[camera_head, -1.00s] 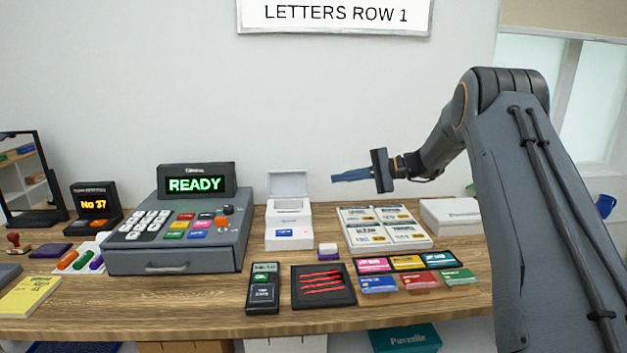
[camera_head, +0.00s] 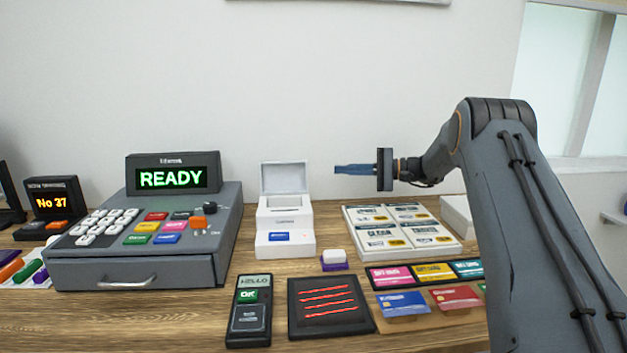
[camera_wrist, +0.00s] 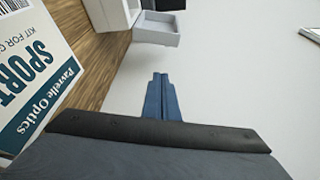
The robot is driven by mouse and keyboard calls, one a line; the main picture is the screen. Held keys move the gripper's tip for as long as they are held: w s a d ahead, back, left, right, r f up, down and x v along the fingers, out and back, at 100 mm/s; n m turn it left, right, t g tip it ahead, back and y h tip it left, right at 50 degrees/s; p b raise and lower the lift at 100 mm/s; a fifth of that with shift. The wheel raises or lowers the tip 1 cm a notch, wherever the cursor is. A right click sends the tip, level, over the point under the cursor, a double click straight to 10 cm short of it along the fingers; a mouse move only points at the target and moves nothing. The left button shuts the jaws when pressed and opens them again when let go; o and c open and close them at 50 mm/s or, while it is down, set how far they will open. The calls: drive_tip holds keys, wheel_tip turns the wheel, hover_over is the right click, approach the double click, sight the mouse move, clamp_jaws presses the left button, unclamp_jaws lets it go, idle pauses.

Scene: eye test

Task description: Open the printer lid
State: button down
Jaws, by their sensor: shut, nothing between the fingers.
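The small white printer (camera_head: 285,232) stands on the counter, right of the cash register. Its lid (camera_head: 285,177) is raised, standing up at the back, and the top opening shows. A blue label is on its front. In the wrist view the printer body (camera_wrist: 108,14) and the raised lid (camera_wrist: 157,30) show at the top, partly cut off. My gripper (camera_head: 338,169) is shut and empty. It points left, at about the lid's height, to the right of the lid and apart from it. Its blue fingers lie together in the wrist view (camera_wrist: 159,76).
The grey cash register (camera_head: 140,262) reads READY, left of the printer. A card terminal (camera_head: 249,318), a dark pad with red lines (camera_head: 328,305) and several cards lie in front. A board of boxed labels (camera_head: 402,230) lies under my gripper. The wall behind is bare.

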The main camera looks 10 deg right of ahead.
drive_tip(key=a+p, duration=0.4)
drive_tip(key=a, duration=0.5)
drive_tip(key=shift+a+f, duration=0.2)
drive_tip(key=shift+f, duration=0.15)
drive_tip(key=shift+d, duration=0.1)
idle(0.3)
